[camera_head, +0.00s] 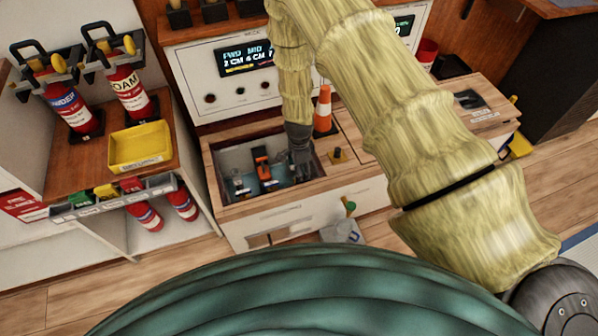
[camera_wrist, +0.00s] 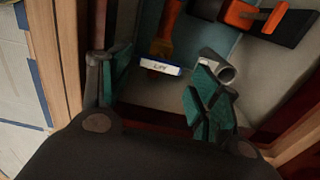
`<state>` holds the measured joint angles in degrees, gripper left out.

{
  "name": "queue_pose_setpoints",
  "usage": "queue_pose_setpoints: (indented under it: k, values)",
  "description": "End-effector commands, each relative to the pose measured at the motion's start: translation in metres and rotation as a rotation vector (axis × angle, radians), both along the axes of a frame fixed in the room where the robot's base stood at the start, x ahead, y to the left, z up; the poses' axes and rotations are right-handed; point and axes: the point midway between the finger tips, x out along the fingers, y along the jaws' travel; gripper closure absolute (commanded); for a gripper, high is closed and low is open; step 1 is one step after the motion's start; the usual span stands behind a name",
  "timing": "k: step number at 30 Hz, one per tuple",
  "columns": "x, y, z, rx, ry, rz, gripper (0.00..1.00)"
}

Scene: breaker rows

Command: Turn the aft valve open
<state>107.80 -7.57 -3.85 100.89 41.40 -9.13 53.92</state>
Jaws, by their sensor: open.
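My gripper (camera_head: 300,160) reaches down into the open recessed box (camera_head: 215,160) at its right side. In the wrist view its two teal-padded fingers (camera_wrist: 160,85) are apart with nothing held between them. An orange-brown lever (camera_wrist: 165,32) with a small white label (camera_wrist: 160,67) lies beyond the gap between the fingers; I cannot read the label surely. A grey tube end (camera_wrist: 222,68) is beside the right finger. An orange and black handle (camera_wrist: 268,18) lies farther off at the upper right. An orange handle (camera_head: 262,163) also shows in the head view. I cannot tell which is the aft valve.
The box's wooden walls (camera_wrist: 68,50) stand close around my gripper. An orange cone (camera_head: 323,110) stands behind it. A panel with a lit display (camera_head: 245,57) rises at the back. A shelf at left holds extinguishers (camera_head: 128,95) and a yellow tray (camera_head: 140,148).

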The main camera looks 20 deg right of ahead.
Motion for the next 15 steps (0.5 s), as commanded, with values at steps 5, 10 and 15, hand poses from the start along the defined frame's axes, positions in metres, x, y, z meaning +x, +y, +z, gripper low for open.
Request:
queue_pose_setpoints:
  k: [5,10,15]
  values:
    - [0.001,0.0,0.03,-0.001,-0.003,0.001,0.38]
    - [0.001,0.0,0.056,-0.001,-0.002,0.001,0.38]
    - [0.001,0.0,0.076,0.0,-0.002,0.001,0.38]
